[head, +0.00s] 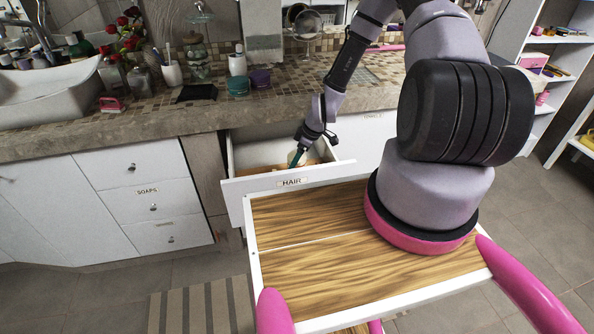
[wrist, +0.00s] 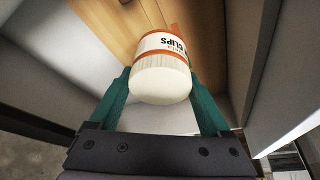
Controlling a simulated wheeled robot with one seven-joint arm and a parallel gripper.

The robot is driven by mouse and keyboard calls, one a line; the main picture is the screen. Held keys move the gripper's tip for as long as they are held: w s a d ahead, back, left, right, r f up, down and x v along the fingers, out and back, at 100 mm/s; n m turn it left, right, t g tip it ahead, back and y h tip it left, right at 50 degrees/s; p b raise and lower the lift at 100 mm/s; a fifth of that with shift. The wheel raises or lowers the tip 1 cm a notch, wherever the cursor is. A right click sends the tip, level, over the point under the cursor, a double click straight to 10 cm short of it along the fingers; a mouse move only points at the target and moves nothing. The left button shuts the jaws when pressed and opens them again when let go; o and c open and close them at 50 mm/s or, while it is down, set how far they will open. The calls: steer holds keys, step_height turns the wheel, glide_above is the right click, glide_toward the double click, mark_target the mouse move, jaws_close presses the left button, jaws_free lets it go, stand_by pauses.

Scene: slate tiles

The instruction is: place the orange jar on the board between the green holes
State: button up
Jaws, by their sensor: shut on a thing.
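The jar (wrist: 160,72) has a white label reading "CLIPS", orange bands and a pale end facing the wrist camera. My gripper (wrist: 158,78) is shut on it, with one green finger on each side. In the head view my gripper (head: 298,155) reaches down into the open drawer marked "HAIR" (head: 252,187), and the jar is only a tiny patch there. The drawer's wooden floor (wrist: 110,25) lies beyond the jar in the wrist view. I cannot tell whether the jar touches it. No board with green holes is visible.
The drawer's front and side walls stand close around my gripper. The stone counter (head: 215,115) above holds a teal tub (head: 238,86), a purple tub (head: 260,78) and a black tray (head: 197,92). A striped mat (head: 200,306) lies on the floor.

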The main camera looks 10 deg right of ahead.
steer(key=shift+f, duration=2.25)
steer(key=o, duration=1.3)
steer(key=shift+f, duration=0.1)
steer(key=v, duration=1.2)
steer(key=shift+d+r, duration=0.1)
steer(key=shift+r, duration=0.15)
